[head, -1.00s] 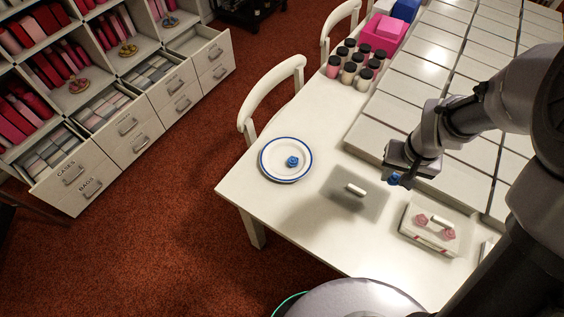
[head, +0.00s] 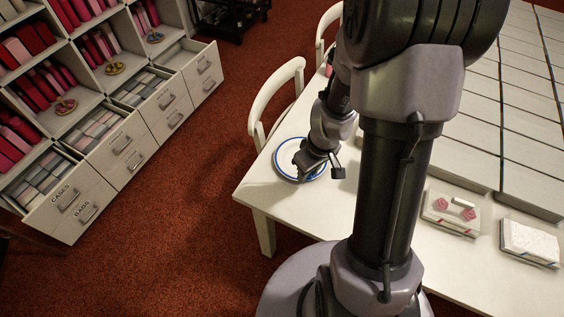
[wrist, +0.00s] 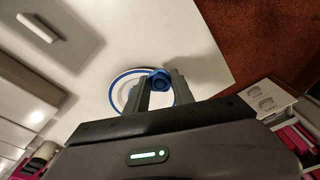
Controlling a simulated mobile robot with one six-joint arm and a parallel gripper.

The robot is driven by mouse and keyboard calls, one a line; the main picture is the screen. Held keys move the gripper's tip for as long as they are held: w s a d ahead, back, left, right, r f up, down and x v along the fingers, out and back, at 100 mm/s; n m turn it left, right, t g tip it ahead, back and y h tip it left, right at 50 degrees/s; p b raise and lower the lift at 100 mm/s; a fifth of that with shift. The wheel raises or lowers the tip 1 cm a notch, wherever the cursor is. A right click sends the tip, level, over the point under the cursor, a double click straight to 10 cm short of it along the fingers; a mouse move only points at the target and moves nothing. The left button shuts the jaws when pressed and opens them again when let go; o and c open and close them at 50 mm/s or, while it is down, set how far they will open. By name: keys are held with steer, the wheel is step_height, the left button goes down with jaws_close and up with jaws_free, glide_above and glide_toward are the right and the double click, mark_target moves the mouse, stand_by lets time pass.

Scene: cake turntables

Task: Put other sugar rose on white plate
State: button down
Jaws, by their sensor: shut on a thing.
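My gripper (wrist: 160,88) is shut on a blue sugar rose (wrist: 160,80), held between its fingertips in the wrist view. The white plate (wrist: 117,96) with a blue rim lies below the fingers there, partly covered by them. In the head view the plate (head: 283,150) is near the table's left corner, and my gripper is over its right part. The held rose is hidden in the head view. The other blue rose on the plate cannot be made out now, and I cannot tell the height of the held rose above the plate.
A white chair (head: 270,92) stands behind the plate's table edge. A box with pink roses (head: 440,222) and a white textured block (head: 530,240) are to the right. My arm hides the table's middle.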

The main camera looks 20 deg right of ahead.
steer(key=s+d+f, duration=0.2)
steer(key=shift+s+d+f+b, duration=0.1)
steer(key=shift+s+d+b, duration=0.2)
steer(key=shift+d, duration=0.1)
steer(key=shift+d+f+n, duration=0.1)
steer(key=shift+d+n, duration=0.15)
steer(key=shift+n, duration=0.05)
steer(key=p, duration=0.2)
glide_above(294, 151)
steer(key=s+a, duration=0.1)
steer(key=s, duration=0.2)
steer(key=shift+w+f, duration=0.2)
steer(key=shift+f, duration=0.65)
steer(key=shift+w+f, duration=0.15)
steer(key=shift+f, duration=0.25)
steer(key=shift+f+b, duration=0.7)
steer(key=shift+f, duration=0.6)
